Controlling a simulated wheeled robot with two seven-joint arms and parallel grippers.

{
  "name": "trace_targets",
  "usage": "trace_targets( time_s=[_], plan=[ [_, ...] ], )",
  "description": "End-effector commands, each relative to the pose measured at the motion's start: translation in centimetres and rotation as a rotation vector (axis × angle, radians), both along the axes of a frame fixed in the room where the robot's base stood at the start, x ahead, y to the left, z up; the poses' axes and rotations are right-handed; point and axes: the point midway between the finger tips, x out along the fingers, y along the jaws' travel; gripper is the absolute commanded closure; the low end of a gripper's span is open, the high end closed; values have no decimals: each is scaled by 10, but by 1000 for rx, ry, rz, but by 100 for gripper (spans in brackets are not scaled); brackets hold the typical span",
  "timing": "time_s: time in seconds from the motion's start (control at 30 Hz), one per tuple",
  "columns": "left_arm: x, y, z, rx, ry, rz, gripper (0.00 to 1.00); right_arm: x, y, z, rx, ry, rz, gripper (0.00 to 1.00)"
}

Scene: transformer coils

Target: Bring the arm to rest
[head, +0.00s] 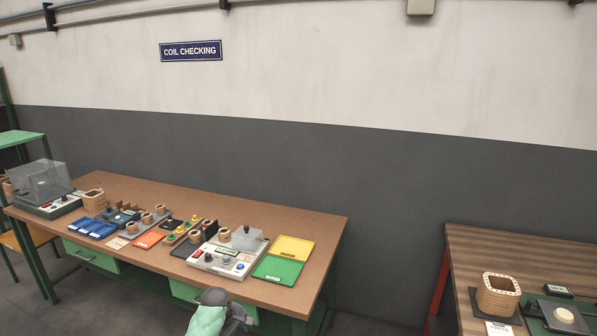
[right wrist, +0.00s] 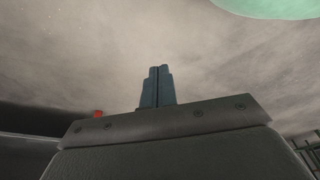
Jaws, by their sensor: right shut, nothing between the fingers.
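My right gripper (right wrist: 158,72) shows in the right wrist view with its two dark fingers together and nothing between them. Only a pale, blurred surface shows behind the fingers, so it is clear of any object there. Part of one of my arms, mint green and dark grey, shows at the bottom of the head view in front of the bench edge. I cannot tell its gripper there. My left gripper is not seen.
A brown workbench (head: 325,228) holds a tester (head: 228,259), coils, blue trays (head: 90,228), a yellow tray (head: 293,249) and a green tray (head: 277,271). A second table (head: 470,240) at right holds a large coil (head: 497,296). Floor between them is open.

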Motion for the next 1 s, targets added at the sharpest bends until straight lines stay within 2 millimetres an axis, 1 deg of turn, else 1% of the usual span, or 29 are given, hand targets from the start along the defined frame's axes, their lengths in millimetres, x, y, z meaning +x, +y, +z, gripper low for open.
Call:
trace_targets(
  time_s=[0.03,0.23,0.37,0.4,0.47,0.5,0.63,0.7,0.77,0.9,1.0],
  plan=[
    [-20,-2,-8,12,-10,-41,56,-2,1,0,1,2,-1,100],
    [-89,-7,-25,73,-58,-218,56,-17,2,-5,1,20,-1,100],
    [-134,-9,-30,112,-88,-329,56,-29,1,-8,0,33,-1,100],
    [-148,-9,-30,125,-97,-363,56,-32,0,-9,-1,36,0,100],
    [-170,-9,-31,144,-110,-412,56,-35,-1,-9,-2,37,0,100],
    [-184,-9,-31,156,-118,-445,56,-35,-2,-9,-3,38,1,100],
    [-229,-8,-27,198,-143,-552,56,-32,-5,-8,-6,33,2,100],
    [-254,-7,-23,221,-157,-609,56,-27,-7,-7,-7,28,2,100],
    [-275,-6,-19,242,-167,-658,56,-21,-7,-6,-7,23,2,100],
    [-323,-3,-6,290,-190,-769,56,-7,-7,-2,-6,8,2,100],
    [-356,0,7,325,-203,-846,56,-1,-5,0,-5,1,2,100]
  ],
)
